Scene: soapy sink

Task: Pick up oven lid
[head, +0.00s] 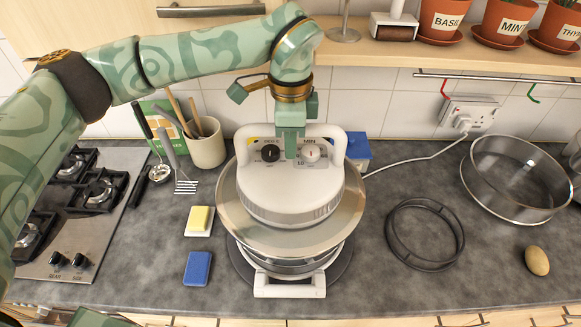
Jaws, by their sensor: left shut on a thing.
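The oven lid (290,187) is a round white lid with two dials and a wide white handle, in the middle of the head view. My left gripper (291,150) comes down from above and is shut on the lid's handle, near its middle. The lid looks level. It is above the oven's wide bowl (232,222), which sits on a base with a white front handle (290,287). I cannot tell whether the lid touches the bowl. The gripper's fingertips partly hide the front between the dials. My right gripper is not in view.
A utensil pot (208,150), ladle and spatula stand left, beside the gas hob (75,215). A yellow sponge (200,219) and blue sponge (198,268) lie nearer. Potted herbs line the shelf (385,48).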

